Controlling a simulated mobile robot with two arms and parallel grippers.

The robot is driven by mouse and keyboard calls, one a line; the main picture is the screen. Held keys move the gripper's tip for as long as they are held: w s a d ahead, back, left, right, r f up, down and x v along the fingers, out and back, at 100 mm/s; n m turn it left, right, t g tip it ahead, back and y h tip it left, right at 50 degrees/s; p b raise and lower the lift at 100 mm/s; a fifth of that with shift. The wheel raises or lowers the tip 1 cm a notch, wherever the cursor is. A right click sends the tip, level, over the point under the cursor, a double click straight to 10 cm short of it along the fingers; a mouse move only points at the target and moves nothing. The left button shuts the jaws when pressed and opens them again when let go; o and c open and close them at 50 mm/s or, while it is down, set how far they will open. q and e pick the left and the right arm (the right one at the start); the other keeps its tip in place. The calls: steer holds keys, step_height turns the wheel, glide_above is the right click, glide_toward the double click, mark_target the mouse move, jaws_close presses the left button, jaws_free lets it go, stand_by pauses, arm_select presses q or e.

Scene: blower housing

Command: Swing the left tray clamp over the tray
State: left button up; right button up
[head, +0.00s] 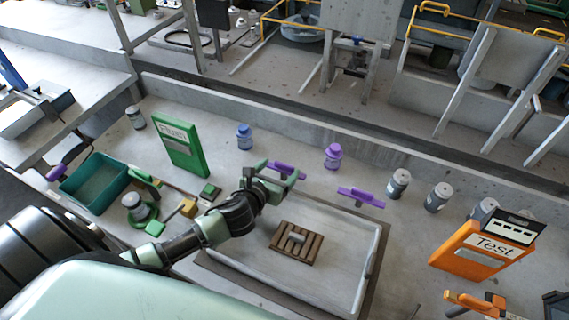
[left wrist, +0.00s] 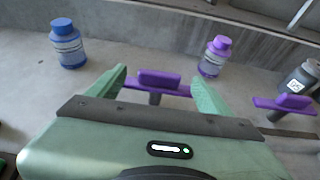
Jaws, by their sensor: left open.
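The left tray clamp (head: 287,169) is a purple bar on a post at the back edge of the grey tray (head: 343,258). It lies lengthwise along that edge. In the left wrist view the clamp (left wrist: 158,79) stands between the two green fingers of my left gripper (left wrist: 157,88). The fingers are open, with a gap visible at each side of its raised grip. In the head view my left gripper (head: 281,178) reaches over the tray's back left corner to the clamp and partly covers it. A second purple clamp (head: 361,197) is to its right. My right gripper is not visible.
A slatted brown block (head: 297,243) lies in the tray. Behind stand a blue bottle (head: 244,138) and a purple bottle (head: 333,156). A green panel (head: 181,145) and a teal bin (head: 96,181) are left. Grey canisters (head: 398,184) and an orange Test panel (head: 482,250) are right.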

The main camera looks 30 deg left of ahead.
mark_target(283, 165)
arm_select(q)
steer(key=x, duration=0.4)
steer(key=shift+w+f, duration=0.1)
steer(key=shift+w, duration=0.1)
steer(key=shift+s, duration=0.1)
jaws_close()
